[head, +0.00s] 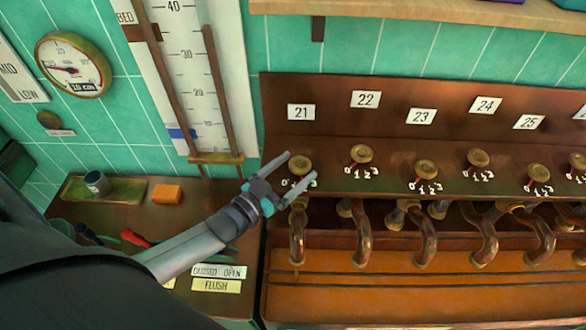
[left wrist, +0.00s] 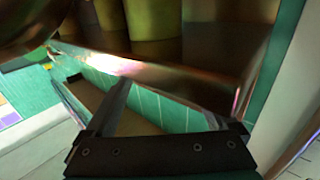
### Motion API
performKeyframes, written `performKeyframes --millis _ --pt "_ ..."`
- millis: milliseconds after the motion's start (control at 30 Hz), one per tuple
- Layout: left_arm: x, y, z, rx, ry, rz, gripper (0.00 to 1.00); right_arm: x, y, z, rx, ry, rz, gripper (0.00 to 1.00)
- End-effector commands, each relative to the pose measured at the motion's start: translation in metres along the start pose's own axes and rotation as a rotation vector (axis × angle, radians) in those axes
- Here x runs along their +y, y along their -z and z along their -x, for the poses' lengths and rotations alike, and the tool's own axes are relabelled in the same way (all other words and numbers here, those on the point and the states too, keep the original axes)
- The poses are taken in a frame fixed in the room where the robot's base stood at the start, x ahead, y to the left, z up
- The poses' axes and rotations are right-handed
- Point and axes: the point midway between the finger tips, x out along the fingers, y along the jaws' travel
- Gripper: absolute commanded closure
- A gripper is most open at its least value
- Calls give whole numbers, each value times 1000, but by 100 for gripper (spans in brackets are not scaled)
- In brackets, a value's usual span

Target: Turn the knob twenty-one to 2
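Knob twenty-one (head: 300,164) is a round brass knob on the brown wooden panel, below the label 21 (head: 301,112). Its red pointer seems to lie at the lower left, near the 0, but the dial is partly hidden by a finger. My left gripper (head: 298,168) is open, with one fingertip at the knob's upper left and the other at its lower right. I cannot tell whether either finger touches it. In the left wrist view the two fingers (left wrist: 160,103) stand apart with nothing clearly held. My right gripper is not in view.
Other knobs, such as knob 22 (head: 361,154) and knob 23 (head: 426,169), run to the right. Curved copper spouts (head: 297,235) hang below over an orange-brown tray (head: 400,283). An orange block (head: 166,194) and a cup (head: 97,183) stand on the left counter.

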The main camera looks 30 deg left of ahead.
Motion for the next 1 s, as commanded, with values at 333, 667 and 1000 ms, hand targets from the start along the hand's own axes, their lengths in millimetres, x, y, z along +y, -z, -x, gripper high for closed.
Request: performKeyframes --millis 333,667,1000 --pt "0 -1 3 -3 0 0 4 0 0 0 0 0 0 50" --pt "0 -3 43 -6 0 1 4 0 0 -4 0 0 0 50" --pt "0 -2 100 -5 0 0 4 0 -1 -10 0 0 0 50"
